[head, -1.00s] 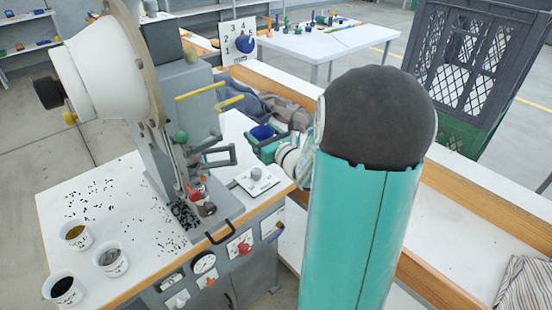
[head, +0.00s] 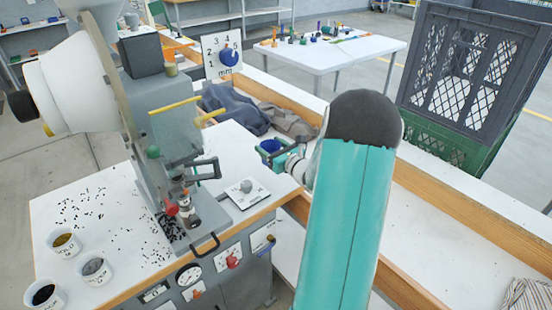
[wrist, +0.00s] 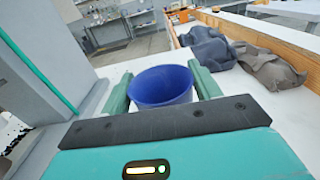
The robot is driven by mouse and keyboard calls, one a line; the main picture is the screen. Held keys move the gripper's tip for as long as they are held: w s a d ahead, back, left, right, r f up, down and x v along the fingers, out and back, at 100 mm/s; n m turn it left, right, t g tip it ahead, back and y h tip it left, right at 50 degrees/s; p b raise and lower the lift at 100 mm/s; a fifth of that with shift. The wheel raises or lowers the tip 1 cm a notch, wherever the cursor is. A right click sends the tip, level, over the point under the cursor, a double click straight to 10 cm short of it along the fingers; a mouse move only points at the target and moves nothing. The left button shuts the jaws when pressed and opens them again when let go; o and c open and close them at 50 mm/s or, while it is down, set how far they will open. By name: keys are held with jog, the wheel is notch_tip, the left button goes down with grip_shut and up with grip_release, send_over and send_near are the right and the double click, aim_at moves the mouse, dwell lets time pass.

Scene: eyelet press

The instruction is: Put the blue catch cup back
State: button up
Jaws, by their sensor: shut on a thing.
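The blue catch cup (wrist: 163,85) sits between the two green fingers of my gripper (wrist: 162,92) in the wrist view, its open mouth facing up and its inside looking empty. The gripper is shut on it. In the head view the blue cup (head: 270,145) shows small inside my gripper (head: 272,153), held beside the right rear edge of the press bench. The eyelet press (head: 165,120) stands to the left of the gripper. Black eyelets (head: 170,228) lie heaped at the foot of the press. My teal arm hides part of the area to the right.
Three small cups, one of them grey-filled (head: 95,269), stand at the bench's front left among scattered eyelets. Dark cloths (head: 235,108) lie in a wood-edged trough behind. A black and green crate (head: 465,85) stands at right. A white table (head: 325,48) is farther back.

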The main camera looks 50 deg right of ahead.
jog(key=d+f, duration=0.2)
jog(key=f, duration=0.1)
jog(key=shift+d, duration=0.2)
jog(key=shift+f, duration=1.55)
jog(key=shift+f, duration=0.15)
jog(key=o, duration=1)
jog(key=shift+r, duration=0.25)
jog(key=s, duration=0.4)
jog(key=s+a, duration=0.1)
jog(key=s, duration=0.6)
jog(key=shift+s+a, duration=0.2)
jog(key=shift+s, duration=0.2)
jog(key=shift+f, duration=0.1)
